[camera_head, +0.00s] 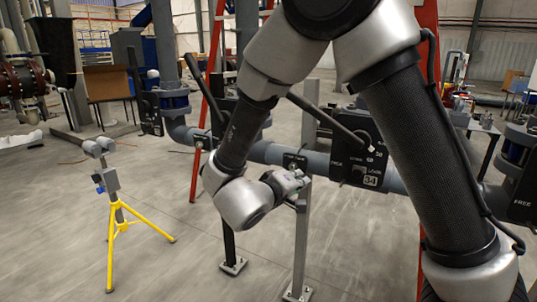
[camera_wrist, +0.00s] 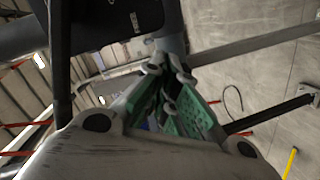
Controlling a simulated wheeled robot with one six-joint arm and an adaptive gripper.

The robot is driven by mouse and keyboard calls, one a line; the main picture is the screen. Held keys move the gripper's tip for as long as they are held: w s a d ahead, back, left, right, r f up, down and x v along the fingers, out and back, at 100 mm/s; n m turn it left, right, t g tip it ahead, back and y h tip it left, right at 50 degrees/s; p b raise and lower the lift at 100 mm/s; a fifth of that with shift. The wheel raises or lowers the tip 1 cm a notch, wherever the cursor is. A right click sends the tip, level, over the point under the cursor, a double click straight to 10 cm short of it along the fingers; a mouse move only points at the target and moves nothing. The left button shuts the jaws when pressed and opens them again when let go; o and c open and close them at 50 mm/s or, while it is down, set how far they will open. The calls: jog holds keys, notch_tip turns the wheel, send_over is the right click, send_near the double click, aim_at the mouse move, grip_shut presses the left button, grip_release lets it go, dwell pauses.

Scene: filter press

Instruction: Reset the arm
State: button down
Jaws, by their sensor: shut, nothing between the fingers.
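My arm fills the middle and right of the head view, folded with its elbow at the top. My gripper (camera_head: 298,181) is at the end of the arm, small and partly hidden by my own wrist, in front of the grey horizontal pipe (camera_head: 318,163). In the wrist view my gripper (camera_wrist: 170,68) has green finger pads with the tips together and nothing held. A dark pipe end lies just beyond the fingertips in that view; I cannot tell whether they touch.
Black valve boxes with levers, one labelled 3-1 (camera_head: 360,150), sit along the pipe. A steel post (camera_head: 301,240) supports it. A yellow tripod (camera_head: 122,222) stands at the left, with a red ladder (camera_head: 209,95) behind.

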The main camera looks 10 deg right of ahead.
jog(key=a+f+g+y, duration=0.1)
jog(key=a+f+y, duration=0.3)
jog(key=a+y, duration=0.3)
jog(key=a+f+g+y, duration=0.2)
jog(key=a+f+y, duration=0.2)
jog(key=a+y, duration=0.25)
jog(key=s+d+r+m+g+h, duration=0.1)
jog(key=s+d+r, duration=0.5)
jog(key=d, duration=0.5)
jog(key=s+d+r+m+g+h, duration=0.1)
jog(key=s+d+r, duration=0.5)
jog(key=d, duration=0.5)
jog(key=s+d+r+m+g+h, duration=0.1)
jog(key=s+d+r, duration=0.4)
jog(key=s+d, duration=0.5)
jog(key=shift+d+r+m+g, duration=0.3)
jog(key=shift+d+r+g, duration=0.1)
jog(key=shift+d+g, duration=0.3)
jog(key=shift+s, duration=0.1)
